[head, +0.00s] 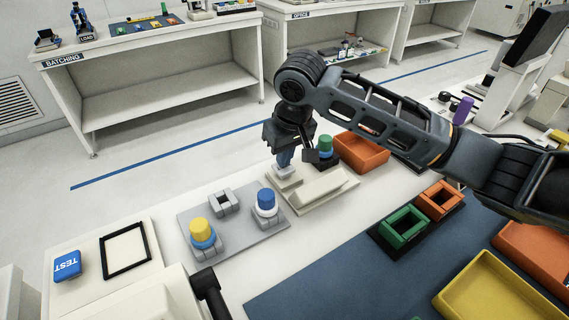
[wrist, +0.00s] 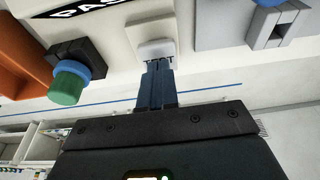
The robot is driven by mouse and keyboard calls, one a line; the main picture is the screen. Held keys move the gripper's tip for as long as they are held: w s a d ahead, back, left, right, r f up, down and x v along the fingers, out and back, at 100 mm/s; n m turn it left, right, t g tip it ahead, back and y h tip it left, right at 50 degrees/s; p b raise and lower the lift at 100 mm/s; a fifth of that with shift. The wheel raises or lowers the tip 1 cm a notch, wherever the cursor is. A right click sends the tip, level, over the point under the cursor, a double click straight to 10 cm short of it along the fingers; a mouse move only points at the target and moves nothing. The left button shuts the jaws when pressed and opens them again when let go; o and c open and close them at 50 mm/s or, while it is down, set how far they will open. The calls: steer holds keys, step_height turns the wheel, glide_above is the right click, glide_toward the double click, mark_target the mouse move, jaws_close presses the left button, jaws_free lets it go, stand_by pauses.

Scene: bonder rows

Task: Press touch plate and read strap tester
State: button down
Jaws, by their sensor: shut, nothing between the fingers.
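The strap tester (head: 343,192) is a beige unit on the white bench, with a sloped panel and a raised pale touch plate (head: 284,173) at its left. My gripper (head: 284,163) points down with its blue fingers shut and empty, tips at the touch plate. In the wrist view, the fingertips (wrist: 157,64) meet the near edge of the pale touch plate (wrist: 156,45); I cannot tell how firmly they touch. A dark display (wrist: 90,9) at the top shows white letters "PAS", cut off by the frame edge. The panel's face is not readable in the head view.
A grey fixture plate (head: 236,241) with yellow-blue and blue-white parts lies left of the tester. A green-topped part (head: 325,145) and an orange bin (head: 360,153) stand close behind. Green (head: 403,229) and orange (head: 439,200) frames sit right.

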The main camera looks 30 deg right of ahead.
mark_target(289, 172)
steer(key=shift+w+p+v, duration=0.2)
steer(key=shift+p+v, duration=0.5)
steer(key=shift+v, duration=0.1)
steer(key=shift+w+p+v, duration=0.2)
steer(key=shift+p+v, duration=0.5)
steer(key=shift+v, duration=0.1)
steer(key=shift+w+p+v, duration=0.2)
steer(key=shift+p+v, duration=0.5)
steer(key=shift+v, duration=0.1)
steer(key=b+v, duration=0.1)
steer(key=v, duration=0.7)
steer(key=shift+f, duration=0.1)
